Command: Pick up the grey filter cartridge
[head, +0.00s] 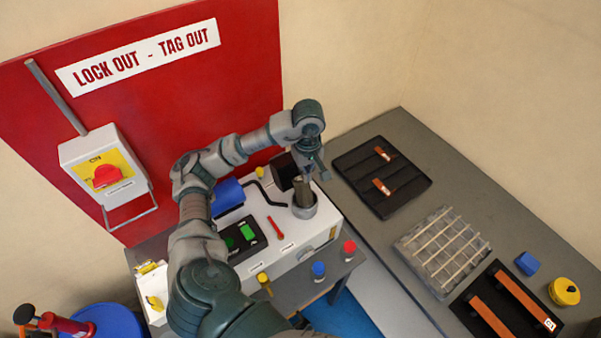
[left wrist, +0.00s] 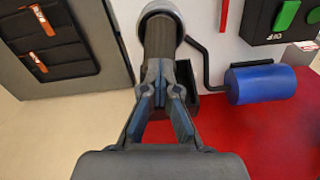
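The grey filter cartridge (head: 303,191) is a dark grey cylinder standing in a light grey round cup (head: 304,209) on the white bench unit. In the left wrist view the cartridge (left wrist: 160,38) runs from the cup's ring (left wrist: 160,9) toward my fingers. My left gripper (head: 308,170) is over the cartridge's upper end, pointing down. In the left wrist view its fingertips (left wrist: 161,82) are drawn close together at the cartridge's near end and appear closed on it. The fingers partly hide that end. My right gripper is not seen.
A black box (head: 283,171) and blue cylinder (head: 229,195) stand left of the cup. A green-button panel (head: 240,240) and red bar (head: 275,229) are in front. A dark tray (head: 361,180) lies on the right grey table (head: 440,165). The red lockout board (head: 245,80) rises behind.

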